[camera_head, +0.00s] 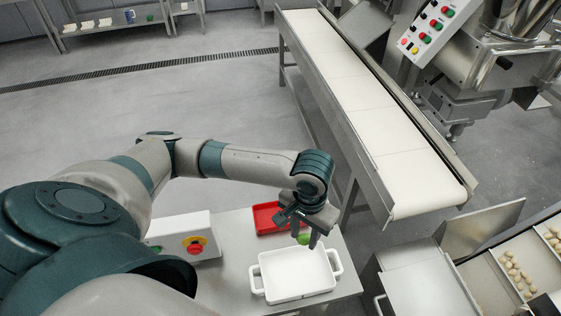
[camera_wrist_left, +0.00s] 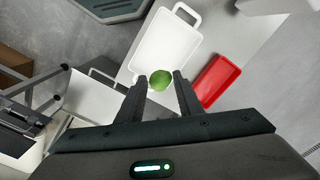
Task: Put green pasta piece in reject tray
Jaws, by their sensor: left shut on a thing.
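The green pasta piece (camera_wrist_left: 161,80) is round and sits between the fingertips of my left gripper (camera_wrist_left: 160,82) in the left wrist view. It also shows in the head view (camera_head: 304,239), just below the fingers. My left gripper (camera_head: 306,238) is shut on it and holds it near the far edge of the white tray. The red tray (camera_head: 268,220) lies on the small table, left of and behind the gripper in the head view. It is at the right in the left wrist view (camera_wrist_left: 218,80). My right gripper is not in view.
A white two-handled tray (camera_head: 335,283) stands on the table (camera_head: 236,245), in front of the red tray. A control box (camera_head: 172,232) with a red button is at the left. A white conveyor (camera_head: 385,125) and pasta bins (camera_head: 495,282) are at the right.

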